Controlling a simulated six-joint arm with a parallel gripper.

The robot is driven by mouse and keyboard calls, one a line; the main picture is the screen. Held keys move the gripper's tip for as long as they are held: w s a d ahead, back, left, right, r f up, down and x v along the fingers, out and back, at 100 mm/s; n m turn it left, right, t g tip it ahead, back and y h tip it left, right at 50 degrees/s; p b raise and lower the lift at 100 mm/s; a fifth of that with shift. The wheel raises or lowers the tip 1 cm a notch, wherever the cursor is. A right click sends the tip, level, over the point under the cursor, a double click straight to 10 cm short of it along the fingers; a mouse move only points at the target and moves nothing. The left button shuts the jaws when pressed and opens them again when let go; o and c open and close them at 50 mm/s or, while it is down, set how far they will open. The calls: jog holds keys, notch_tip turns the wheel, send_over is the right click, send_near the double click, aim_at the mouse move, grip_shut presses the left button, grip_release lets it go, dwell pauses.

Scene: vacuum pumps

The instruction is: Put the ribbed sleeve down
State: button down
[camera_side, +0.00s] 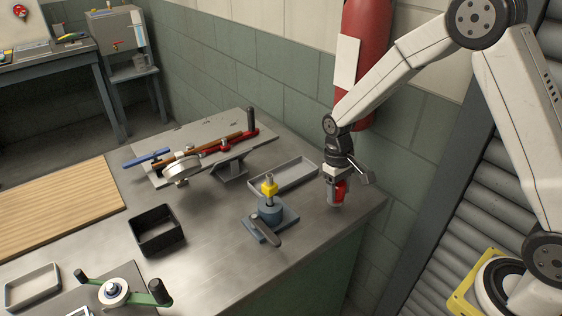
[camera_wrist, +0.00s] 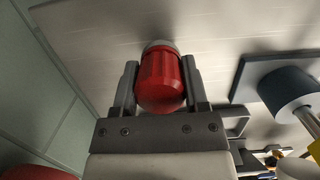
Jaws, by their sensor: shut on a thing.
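The ribbed sleeve (camera_wrist: 161,82) is red with fine ridges and a pale grey rim at its far end. It sits between the two fingers of my gripper (camera_wrist: 159,64) in the wrist view, with a finger pressed on each side. In the side view my gripper (camera_side: 338,190) points down near the back right corner of the bench, and the red sleeve (camera_side: 341,190) shows partly between the fingers. Its lower end is at or just above the bench top; I cannot tell whether it touches.
A blue-grey fixture (camera_side: 269,212) with a yellow collar and dark lever stands to the left. A shallow grey tray (camera_side: 284,176) lies behind it, close to my gripper. A black bin (camera_side: 157,230) is further left. The bench edge (camera_side: 384,200) is near on the right; bare bench lies in front.

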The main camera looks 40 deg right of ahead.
jog(key=shift+f, duration=0.25)
dwell(0.3)
jog(key=shift+f, duration=0.45)
jog(key=shift+f, duration=0.25)
dwell(0.6)
grip_release()
jog(key=shift+r, duration=0.1)
jog(key=shift+w+r, duration=0.2)
jog(key=shift+r, duration=1.05)
jog(key=shift+w+r, duration=0.2)
jog(key=shift+r, duration=1.05)
jog(key=shift+w+r, duration=0.2)
jog(key=shift+r, duration=1.05)
